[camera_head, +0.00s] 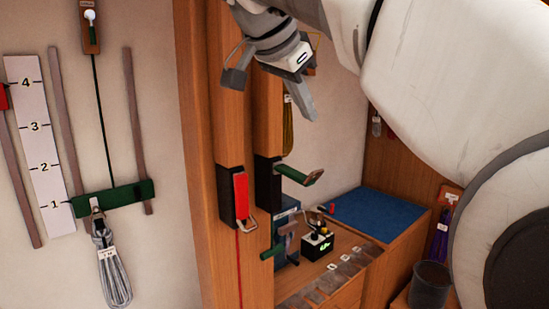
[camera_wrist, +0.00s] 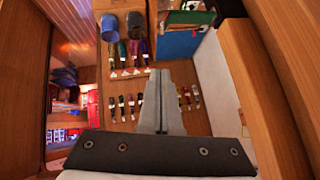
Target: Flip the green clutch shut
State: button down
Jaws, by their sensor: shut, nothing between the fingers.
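The green clutch lever (camera_head: 300,175) sticks out to the right from its black body (camera_head: 268,185) on the wooden post, so the clutch stands open. My gripper (camera_head: 306,112) is above the lever in the head view, fingers pointing down, apart from it and empty. In the wrist view the two fingers (camera_wrist: 161,76) lie together, shut, with nothing between them. A green patch (camera_wrist: 190,17) shows at the top of the wrist view; I cannot tell whether it is the lever.
A red clutch lever (camera_head: 241,195) lies flat against the neighbouring post on the left. Below are a winch with a green handle (camera_head: 272,252), a small black box (camera_head: 318,246) and a blue-topped surface (camera_head: 365,212). A dark bucket (camera_head: 430,286) stands at lower right.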

jog(key=s+a+f+x, duration=0.1)
jog(key=a+x, duration=0.1)
jog(key=x, duration=1)
jog(key=shift+w+f, duration=0.15)
jog(key=shift+f, duration=0.4)
jog(key=shift+d, duration=0.15)
